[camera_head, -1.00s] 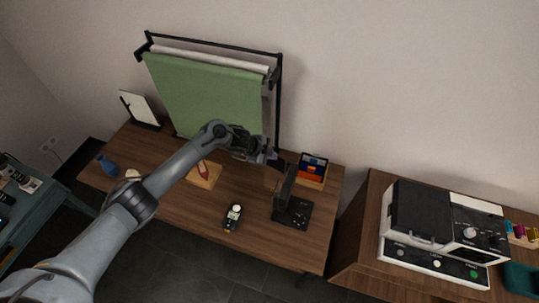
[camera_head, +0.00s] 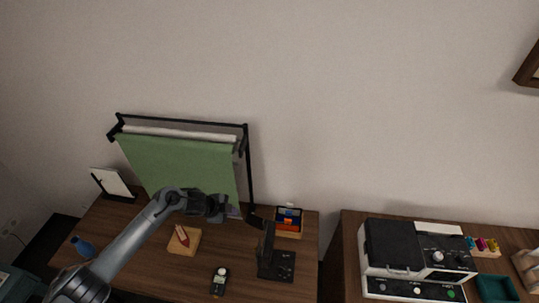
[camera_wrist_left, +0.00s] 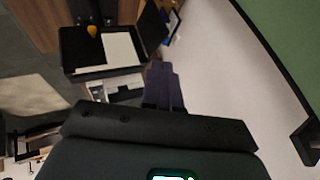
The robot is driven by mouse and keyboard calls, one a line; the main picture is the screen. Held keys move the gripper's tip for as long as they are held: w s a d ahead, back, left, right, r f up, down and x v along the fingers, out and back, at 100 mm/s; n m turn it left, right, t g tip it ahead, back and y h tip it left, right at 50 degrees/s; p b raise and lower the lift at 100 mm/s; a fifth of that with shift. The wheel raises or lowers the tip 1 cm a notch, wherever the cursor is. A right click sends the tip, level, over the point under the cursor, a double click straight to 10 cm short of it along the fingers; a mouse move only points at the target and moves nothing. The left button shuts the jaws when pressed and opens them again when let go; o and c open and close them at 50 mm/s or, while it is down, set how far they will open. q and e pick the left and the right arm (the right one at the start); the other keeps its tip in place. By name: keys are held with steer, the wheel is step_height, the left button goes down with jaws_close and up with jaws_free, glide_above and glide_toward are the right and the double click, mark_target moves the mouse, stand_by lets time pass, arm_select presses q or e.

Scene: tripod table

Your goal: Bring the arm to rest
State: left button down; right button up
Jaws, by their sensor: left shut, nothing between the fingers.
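My left arm comes in from the lower left in the head view. Its gripper (camera_head: 233,211) is in front of the right lower part of the green backdrop (camera_head: 180,165), above the back of the wooden table. The fingers are small and dark here. In the left wrist view the purple-grey fingers (camera_wrist_left: 163,86) are together with nothing between them. My right arm and gripper do not show.
On the table (camera_head: 140,235) are a black stand (camera_head: 267,243), a small organizer box (camera_head: 289,220), a wooden block (camera_head: 184,240), a handheld meter (camera_head: 220,280) and a blue vase (camera_head: 83,247). A black-and-white machine (camera_head: 400,250) stands at right.

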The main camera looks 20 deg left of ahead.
arm_select(q)
steer(key=s+d+f+g+h+p, duration=0.1)
steer(key=s+d+f+g, duration=0.35)
steer(key=s+f, duration=0.8)
steer(key=s+d+n+t+h+p, duration=0.1)
steer(key=s+d+n+t+p, duration=0.15)
steer(key=s+d, duration=1.25)
steer(key=s+a+r+n+y, duration=0.2)
steer(key=a+r+n, duration=0.1)
steer(key=r, duration=0.4)
steer(key=s+a+r+n+y, duration=0.2)
steer(key=s+a+r+n, duration=0.1)
steer(key=r, duration=0.4)
steer(key=s+a+r+n+y, duration=0.2)
steer(key=s+a+r+n, duration=0.1)
steer(key=a+r+n, duration=0.2)
step_height(320, 180, up, 3)
steer(key=shift+s+a+f, duration=0.15)
steer(key=shift+s+a, duration=0.1)
steer(key=shift+a, duration=0.3)
steer(key=shift+n, duration=0.25)
